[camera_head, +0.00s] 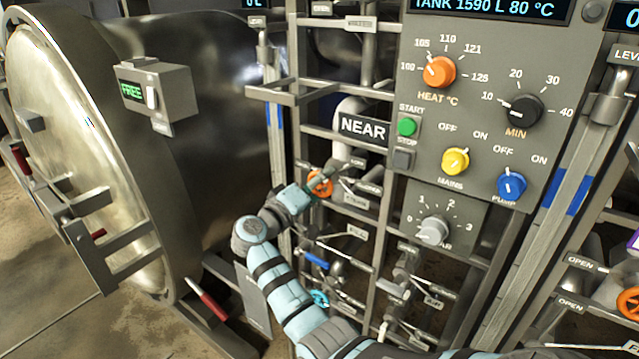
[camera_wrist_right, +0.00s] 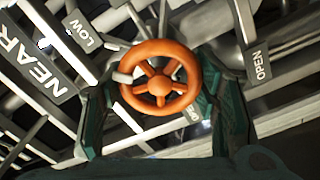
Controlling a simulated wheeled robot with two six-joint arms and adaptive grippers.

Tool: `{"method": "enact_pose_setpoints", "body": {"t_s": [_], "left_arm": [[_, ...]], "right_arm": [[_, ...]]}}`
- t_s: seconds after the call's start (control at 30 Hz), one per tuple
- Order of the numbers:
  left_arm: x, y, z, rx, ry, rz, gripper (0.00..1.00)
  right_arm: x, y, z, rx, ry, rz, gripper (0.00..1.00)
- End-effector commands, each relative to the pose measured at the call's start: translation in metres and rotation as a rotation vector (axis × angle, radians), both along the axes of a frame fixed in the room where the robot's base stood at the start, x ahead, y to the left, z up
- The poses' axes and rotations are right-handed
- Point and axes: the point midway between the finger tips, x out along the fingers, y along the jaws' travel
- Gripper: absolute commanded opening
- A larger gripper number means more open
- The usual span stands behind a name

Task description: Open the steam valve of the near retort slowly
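The near retort's panel carries a NEAR sign (camera_head: 362,127). Below it an orange handwheel (camera_head: 320,184) sits among pipes and small tags. My right gripper (camera_head: 312,187) is at this wheel, its arm coming up from the bottom. In the right wrist view the orange wheel (camera_wrist_right: 160,77) fills the middle, facing me. The dark fingers of my right gripper (camera_wrist_right: 158,100) stand on either side of it, close to the rim. I cannot tell whether they press on it. My left gripper is not in view.
The near retort's round door (camera_head: 75,150) with a FREE display (camera_head: 132,91) is at left. Knobs and a green button (camera_head: 407,126) are above right. A blue handle (camera_head: 315,260) and a blue wheel (camera_head: 320,298) are below, close to my arm. Pipes and rails crowd the wheel.

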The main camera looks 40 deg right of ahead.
Motion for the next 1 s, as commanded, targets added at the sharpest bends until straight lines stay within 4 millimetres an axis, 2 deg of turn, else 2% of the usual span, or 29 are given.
{"method": "enact_pose_setpoints", "body": {"t_s": [0.03,0.1,0.13,0.47,0.8,1.0], "left_arm": [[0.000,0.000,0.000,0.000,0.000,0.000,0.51],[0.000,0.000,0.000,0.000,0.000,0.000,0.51],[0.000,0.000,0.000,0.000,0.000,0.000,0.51],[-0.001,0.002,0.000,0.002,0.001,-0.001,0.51],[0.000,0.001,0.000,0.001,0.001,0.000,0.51],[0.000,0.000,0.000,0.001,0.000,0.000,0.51]], "right_arm": [[0.000,0.000,0.000,-0.001,0.000,0.000,0.63],[0.000,0.000,0.000,-0.001,0.000,0.000,0.75],[0.000,0.000,0.000,-0.001,0.000,0.000,0.76],[0.000,0.004,0.000,0.000,-0.001,0.002,0.76],[-0.019,0.065,-0.001,0.002,0.000,0.002,0.76],[-0.022,0.072,0.000,0.000,0.000,-0.001,0.76]]}}
